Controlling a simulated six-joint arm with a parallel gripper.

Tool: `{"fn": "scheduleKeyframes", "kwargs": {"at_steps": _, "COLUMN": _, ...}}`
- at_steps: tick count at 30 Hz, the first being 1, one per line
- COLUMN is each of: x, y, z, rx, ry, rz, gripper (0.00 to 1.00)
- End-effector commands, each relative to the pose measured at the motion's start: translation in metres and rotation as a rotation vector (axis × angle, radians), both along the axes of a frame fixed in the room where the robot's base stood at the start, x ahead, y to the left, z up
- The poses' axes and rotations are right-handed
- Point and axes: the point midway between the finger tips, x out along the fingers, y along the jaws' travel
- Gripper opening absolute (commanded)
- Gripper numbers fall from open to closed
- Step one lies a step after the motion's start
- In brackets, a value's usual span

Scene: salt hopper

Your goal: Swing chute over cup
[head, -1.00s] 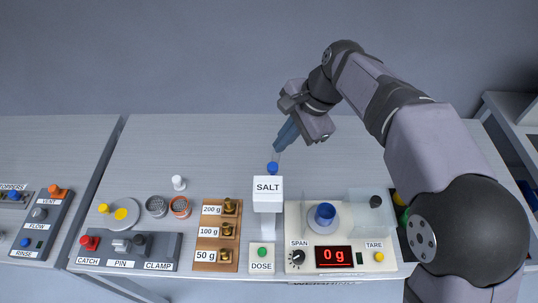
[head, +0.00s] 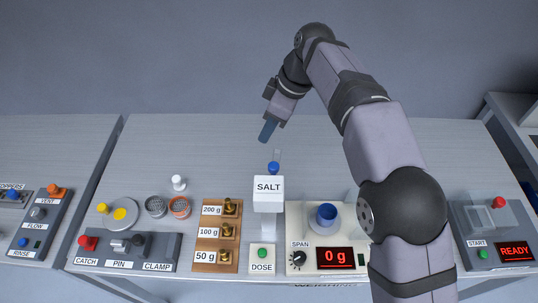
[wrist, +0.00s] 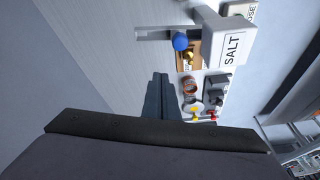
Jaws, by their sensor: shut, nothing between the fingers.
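The white SALT hopper (head: 268,187) stands behind the DOSE button, left of the scale. A blue knob (head: 273,168) sits at its back on a thin grey bar. The knob also shows in the wrist view (wrist: 180,41), near the hopper (wrist: 232,48). A blue cup (head: 326,214) stands on the scale (head: 300,211), right of the hopper; the scale reads 0 g. My gripper (head: 267,132) is shut and empty, behind the knob and apart from it. Its blue fingers also show in the wrist view (wrist: 158,98). The chute cannot be made out clearly.
A wooden board with brass weights (head: 217,238) lies left of the hopper. A CATCH, PIN, CLAMP panel (head: 125,250) stands farther left. A START box reading READY (head: 490,235) is at the right. The table behind the hopper is bare. My arm covers the scale's right part.

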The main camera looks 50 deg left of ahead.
Motion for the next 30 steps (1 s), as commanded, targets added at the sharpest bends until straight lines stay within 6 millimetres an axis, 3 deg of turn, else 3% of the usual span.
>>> {"fn": "scheduleKeyframes", "kwargs": {"at_steps": 6, "x": -0.001, "y": 0.003, "z": -0.001, "rx": 0.029, "ry": -0.044, "rz": 0.156, "gripper": 0.00}}
{"fn": "scheduleKeyframes", "kwargs": {"at_steps": 17, "x": -0.003, "y": 0.005, "z": -0.010, "rx": 0.029, "ry": -0.046, "rz": 0.173, "gripper": 0.00}}
{"fn": "scheduleKeyframes", "kwargs": {"at_steps": 30, "x": -0.018, "y": 0.023, "z": -0.075, "rx": 0.026, "ry": -0.043, "rz": 0.171, "gripper": 0.00}}
